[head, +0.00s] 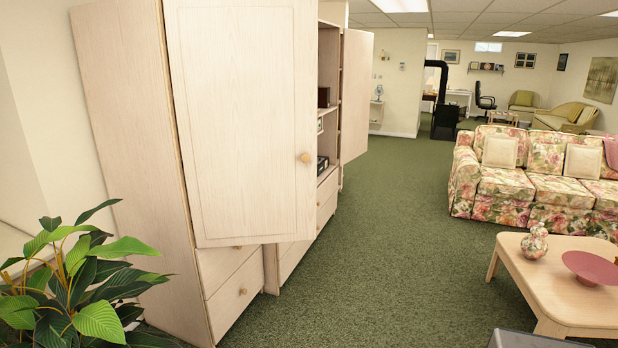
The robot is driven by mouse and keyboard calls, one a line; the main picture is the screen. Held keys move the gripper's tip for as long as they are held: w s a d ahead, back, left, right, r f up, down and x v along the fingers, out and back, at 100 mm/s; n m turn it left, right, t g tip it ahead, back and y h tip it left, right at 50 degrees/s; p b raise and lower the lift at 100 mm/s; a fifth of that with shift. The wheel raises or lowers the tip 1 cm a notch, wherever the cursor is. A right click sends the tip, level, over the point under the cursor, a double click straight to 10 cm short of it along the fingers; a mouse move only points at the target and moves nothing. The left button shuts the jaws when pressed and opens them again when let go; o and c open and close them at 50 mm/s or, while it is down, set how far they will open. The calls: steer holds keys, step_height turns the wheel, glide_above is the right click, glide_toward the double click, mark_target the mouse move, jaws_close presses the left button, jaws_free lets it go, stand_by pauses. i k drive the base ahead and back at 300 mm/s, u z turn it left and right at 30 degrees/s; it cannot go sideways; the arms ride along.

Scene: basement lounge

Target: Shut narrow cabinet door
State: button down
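A tall pale wood cabinet (130,150) stands against the wall at the left. Its near door (240,130) with a round knob (307,158) hangs open and swings out toward the right. Another narrower-looking door (356,95) stands open farther along the row, beside open shelves (328,120). I cannot tell for certain which of these is the narrow cabinet door. The insides behind the near door are hidden. My gripper is not in view.
Drawers (234,300) lie below the doors. A leafy plant (85,285) is at the lower left. A low table (560,310) with a vase (534,243) and a pink bowl (592,267) is at the right, before a floral sofa (530,185). Green carpet (400,230) between is clear.

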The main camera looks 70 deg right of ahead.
mark_target(245, 73)
steer(key=z, duration=0.45)
steer(key=k, duration=0.15)
steer(key=u, duration=2.55)
steer(key=k, duration=1.25)
steer(key=z, duration=2.2)
steer(key=i, duration=0.1)
steer(key=u, duration=1.15)
